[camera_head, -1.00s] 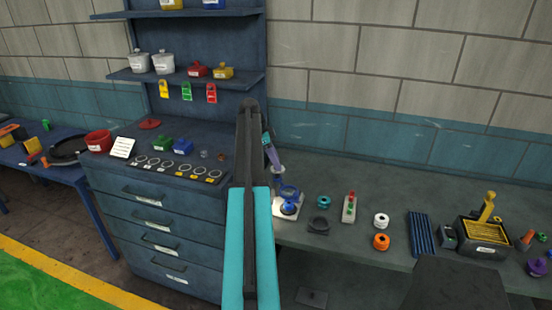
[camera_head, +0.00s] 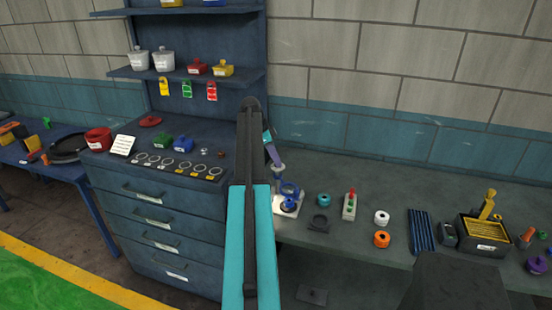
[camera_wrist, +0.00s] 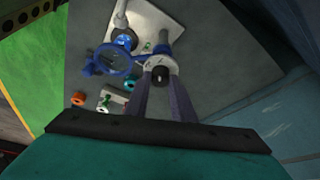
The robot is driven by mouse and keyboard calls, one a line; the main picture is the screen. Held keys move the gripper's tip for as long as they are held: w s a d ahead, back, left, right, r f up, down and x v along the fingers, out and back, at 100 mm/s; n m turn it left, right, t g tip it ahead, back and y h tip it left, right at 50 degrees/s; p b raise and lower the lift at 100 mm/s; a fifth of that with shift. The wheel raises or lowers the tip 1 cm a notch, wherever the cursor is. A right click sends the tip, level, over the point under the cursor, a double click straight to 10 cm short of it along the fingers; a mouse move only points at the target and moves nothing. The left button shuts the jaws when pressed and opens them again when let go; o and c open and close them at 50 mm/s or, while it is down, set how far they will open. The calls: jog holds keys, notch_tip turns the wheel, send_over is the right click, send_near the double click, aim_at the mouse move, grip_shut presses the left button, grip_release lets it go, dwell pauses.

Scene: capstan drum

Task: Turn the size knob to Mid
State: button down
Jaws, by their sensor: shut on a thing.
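The size knob (camera_wrist: 160,67) appears as a pale collar with dark marks and a dark centre, on top of the post of a small stand. My gripper (camera_wrist: 161,84) has its two purple fingers closed on the knob, one on each side. In the head view my gripper (camera_head: 276,161) reaches down to the top of the post, and the knob is too small to make out. The stand has a white base plate (camera_head: 279,211) and a blue ring (camera_head: 289,189) beside the post. I cannot read the size marks or tell which one is set.
On the grey bench, a teal spool (camera_head: 323,200), a dark ring (camera_head: 319,222), a block with red and green buttons (camera_head: 349,205) and an orange spool (camera_head: 382,240) stand right of the stand. A blue drawer cabinet (camera_head: 150,225) is at the left.

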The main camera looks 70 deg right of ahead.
jog(key=shift+n+h+b, duration=0.4)
jog(key=shift+n+b, duration=0.5)
jog(key=shift+n, duration=0.1)
jog(key=n+t+h+b, duration=0.1)
jog(key=n+b, duration=0.1)
jog(key=n, duration=0.1)
jog(key=shift+s+a, duration=0.15)
jog(key=n+t, duration=0.1)
jog(key=n, duration=0.2)
jog(key=n+t+b, duration=0.1)
jog(key=n, duration=0.2)
jog(key=shift+s+h+b, duration=0.1)
jog(key=shift+h+b, duration=0.2)
jog(key=shift+h, duration=0.1)
jog(key=shift+r+n, duration=0.1)
jog(key=shift+n, duration=0.2)
jog(key=c, duration=1.5)
grip_release()
jog(key=shift+c, duration=0.2)
